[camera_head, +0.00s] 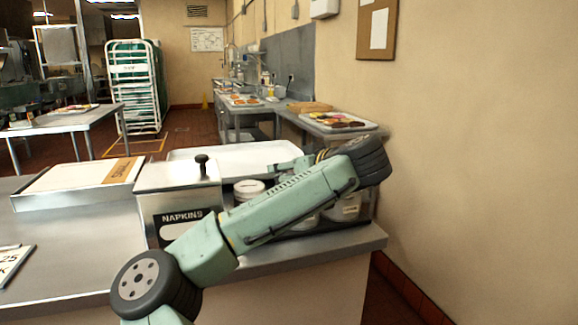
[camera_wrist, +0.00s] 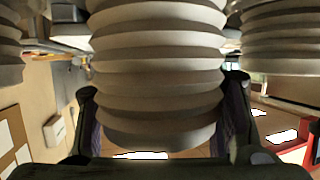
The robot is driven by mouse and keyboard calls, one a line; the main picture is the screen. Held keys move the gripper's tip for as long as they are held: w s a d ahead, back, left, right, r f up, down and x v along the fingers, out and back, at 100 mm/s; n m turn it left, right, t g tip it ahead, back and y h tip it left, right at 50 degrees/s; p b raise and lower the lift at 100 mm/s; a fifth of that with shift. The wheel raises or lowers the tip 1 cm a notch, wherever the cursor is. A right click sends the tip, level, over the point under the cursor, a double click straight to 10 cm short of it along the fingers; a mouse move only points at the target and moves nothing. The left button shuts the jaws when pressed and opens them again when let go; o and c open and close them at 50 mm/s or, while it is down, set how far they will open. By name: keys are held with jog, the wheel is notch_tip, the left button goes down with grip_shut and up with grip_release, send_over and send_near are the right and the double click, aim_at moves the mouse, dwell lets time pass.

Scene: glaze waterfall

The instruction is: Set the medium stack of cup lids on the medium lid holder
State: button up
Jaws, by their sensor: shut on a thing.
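A stack of white cup lids (camera_wrist: 155,70) fills the middle of the wrist view, its ribbed side facing the camera. My gripper (camera_wrist: 162,100) has one finger on each side of this stack and is shut on it. Other stacks of lids stand apart on the left (camera_wrist: 8,50) and the right (camera_wrist: 285,38) of the wrist view. In the head view, white stacks (camera_head: 248,188) and labelled round stacks (camera_head: 345,208) show around my arm on the counter's right end. My arm hides the gripper there and most of the lid holders; I cannot tell which is the medium one.
A metal napkin box (camera_head: 182,190) stands just left of my arm on the steel counter (camera_head: 75,245). A shallow white box (camera_head: 80,178) lies further left, and a pale tray (camera_head: 225,158) lies behind. The wall (camera_head: 470,130) is close on the right.

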jog(key=shift+f, duration=0.85)
jog(key=shift+b, duration=0.9)
dwell(0.6)
jog(key=shift+f+b, duration=0.4)
jog(key=shift+f, duration=0.05)
jog(key=o, duration=1.2)
jog(key=shift+p+v, duration=0.35)
jog(key=shift+v, duration=2.45)
jog(key=b+v, duration=0.1)
jog(key=v, duration=0.4)
jog(key=shift+s+r, duration=0.1)
jog(key=shift+s, duration=0.05)
